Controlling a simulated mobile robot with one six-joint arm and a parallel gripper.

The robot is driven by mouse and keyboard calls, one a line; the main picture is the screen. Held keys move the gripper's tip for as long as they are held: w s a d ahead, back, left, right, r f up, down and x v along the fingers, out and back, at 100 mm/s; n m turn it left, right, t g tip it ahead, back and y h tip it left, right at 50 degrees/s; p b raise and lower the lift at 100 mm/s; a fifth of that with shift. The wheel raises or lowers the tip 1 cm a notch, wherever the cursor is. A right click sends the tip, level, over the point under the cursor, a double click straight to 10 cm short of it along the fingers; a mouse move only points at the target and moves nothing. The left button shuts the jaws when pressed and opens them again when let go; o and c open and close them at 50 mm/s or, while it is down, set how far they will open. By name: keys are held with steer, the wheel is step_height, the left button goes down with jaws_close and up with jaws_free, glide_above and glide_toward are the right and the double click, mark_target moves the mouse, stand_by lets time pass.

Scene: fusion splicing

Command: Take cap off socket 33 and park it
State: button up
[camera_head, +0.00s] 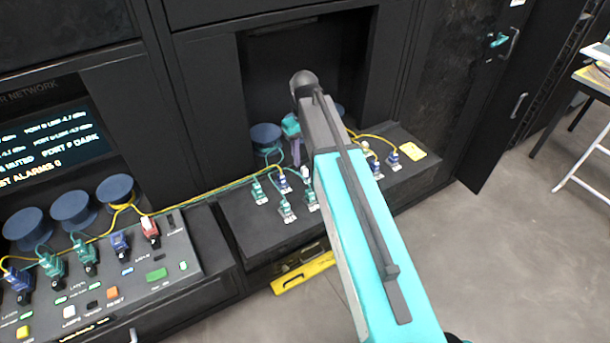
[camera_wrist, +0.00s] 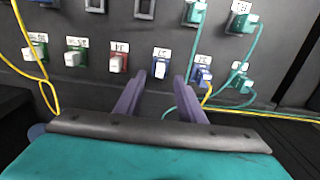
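In the wrist view my gripper (camera_wrist: 159,77) has two purple fingers spread apart with nothing between them. Just beyond the fingertips, roughly centred, is a blue socket with a white cap (camera_wrist: 161,69) in it. To its left are a red socket with a pale cap (camera_wrist: 117,63) and green sockets with white caps, one of them here (camera_wrist: 73,58). The labels are too blurred for me to tell which socket is 33. In the head view my gripper (camera_head: 296,148) is over the recessed bench, with my arm hiding part of the sockets. I cannot make out a parking place.
A blue plug with a yellow cable (camera_wrist: 203,76) stands right of the fingers, and a green plug (camera_wrist: 243,83) farther right. Yellow and green cables run along the bench. Blue spools (camera_head: 265,137) stand behind. A control panel (camera_head: 122,290) is at left.

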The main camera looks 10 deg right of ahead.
mark_target(304, 168)
steer(key=shift+f+b, duration=0.8)
steer(key=shift+f, duration=1.6)
steer(key=shift+p, duration=0.3)
jaws_close()
steer(key=shift+r+p, duration=1.8)
steer(key=shift+r, duration=1.2)
